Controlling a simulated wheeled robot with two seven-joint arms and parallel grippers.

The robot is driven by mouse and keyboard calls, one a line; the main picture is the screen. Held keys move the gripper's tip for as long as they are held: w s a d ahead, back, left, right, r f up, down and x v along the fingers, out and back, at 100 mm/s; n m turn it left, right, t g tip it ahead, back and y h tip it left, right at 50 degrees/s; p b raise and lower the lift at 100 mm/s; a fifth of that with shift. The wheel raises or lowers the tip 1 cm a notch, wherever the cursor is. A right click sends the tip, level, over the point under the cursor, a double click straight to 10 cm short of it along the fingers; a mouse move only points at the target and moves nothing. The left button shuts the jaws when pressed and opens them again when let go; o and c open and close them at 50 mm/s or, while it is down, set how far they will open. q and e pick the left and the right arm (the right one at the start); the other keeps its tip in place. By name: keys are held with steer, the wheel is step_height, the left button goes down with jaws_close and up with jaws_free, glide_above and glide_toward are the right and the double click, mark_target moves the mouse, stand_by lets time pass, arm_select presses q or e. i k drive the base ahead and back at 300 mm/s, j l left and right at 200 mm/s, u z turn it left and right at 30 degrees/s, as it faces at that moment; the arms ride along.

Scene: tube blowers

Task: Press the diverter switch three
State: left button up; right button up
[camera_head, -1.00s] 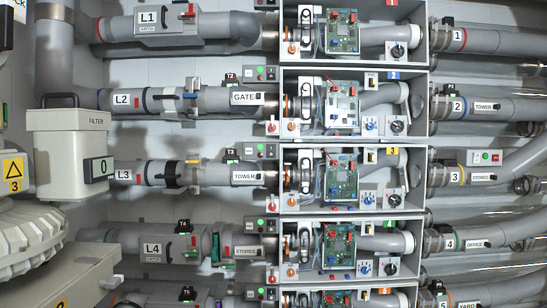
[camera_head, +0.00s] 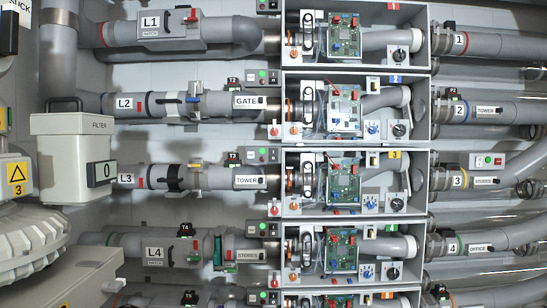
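The third open white box (camera_head: 426,183) in the column carries a yellow 3 tag (camera_head: 394,155). Inside it are a green circuit board (camera_head: 342,183), a small white plate with a dark switch (camera_head: 373,160), a blue selector (camera_head: 369,203) and a black round knob (camera_head: 397,204). I cannot tell which of these is the diverter switch. A small panel with a green button (camera_head: 262,155) sits on line L3, left of the box. Neither of my grippers is in view.
Similar boxes stand above and below, such as box 2 (camera_head: 428,105) and box 4 (camera_head: 424,252). Grey pipes run left and right of them. A white filter box (camera_head: 75,160) with a black 0 plate (camera_head: 101,173) stands in front at left.

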mark_target(272, 153)
steer(key=i+l+u, duration=0.7)
steer(key=i, duration=0.15)
steer(key=i+l+u, duration=0.35)
steer(key=k+l, duration=0.05)
steer(key=l, duration=0.05)
